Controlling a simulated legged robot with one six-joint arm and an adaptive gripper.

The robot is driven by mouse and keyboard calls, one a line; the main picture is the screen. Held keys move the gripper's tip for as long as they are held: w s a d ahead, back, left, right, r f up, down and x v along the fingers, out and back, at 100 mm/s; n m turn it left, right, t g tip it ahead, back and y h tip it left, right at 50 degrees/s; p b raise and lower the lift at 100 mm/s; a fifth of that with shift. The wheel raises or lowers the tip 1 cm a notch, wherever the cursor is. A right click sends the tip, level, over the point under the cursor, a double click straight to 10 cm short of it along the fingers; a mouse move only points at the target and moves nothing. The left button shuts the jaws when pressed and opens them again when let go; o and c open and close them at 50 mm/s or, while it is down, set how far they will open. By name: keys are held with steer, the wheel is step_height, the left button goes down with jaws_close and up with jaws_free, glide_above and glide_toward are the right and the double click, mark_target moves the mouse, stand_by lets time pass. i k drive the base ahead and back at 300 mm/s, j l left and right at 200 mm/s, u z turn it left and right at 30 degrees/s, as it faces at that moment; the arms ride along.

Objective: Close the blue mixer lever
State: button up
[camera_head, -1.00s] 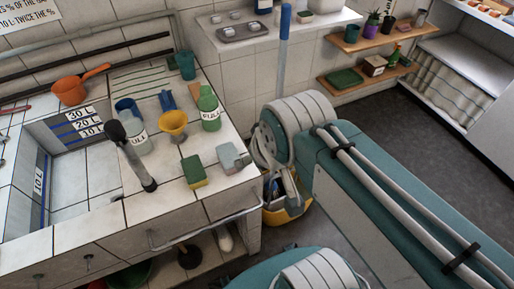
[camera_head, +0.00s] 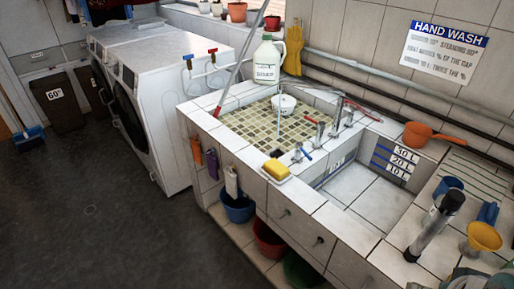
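A small blue lever (camera_head: 303,152) sits on the sink's front divider, between the mosaic basin (camera_head: 262,122) and the white tiled basin (camera_head: 372,196). It slants over a small metal fitting; whether it stands open or closed I cannot tell. A red lever (camera_head: 311,120) is a little behind it, near the chrome taps (camera_head: 338,122). My gripper is not in view now.
A yellow sponge (camera_head: 276,169) lies on the front ledge near the blue lever. A white jug (camera_head: 267,62), orange scoop (camera_head: 430,135), dark-topped grey cylinder (camera_head: 434,228) and yellow funnel (camera_head: 484,238) stand around. The floor (camera_head: 130,225) at left is open.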

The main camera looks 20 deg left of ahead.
mark_target(298, 146)
steer(key=j+u, duration=0.15)
steer(key=u, duration=0.2)
steer(key=j+u, duration=0.15)
steer(key=u, duration=0.25)
steer(key=i+z, duration=0.1)
steer(key=z, duration=0.3)
steer(key=i+j+z, duration=0.1)
steer(key=z, duration=0.3)
steer(key=j+z, duration=0.15)
steer(key=z, duration=0.25)
steer(key=i+j+z, duration=0.2)
steer(key=j+z, duration=0.2)
steer(key=j, duration=0.15)
steer(key=i+j+u, duration=0.1)
steer(key=j+u, duration=0.35)
steer(key=j, duration=0.8)
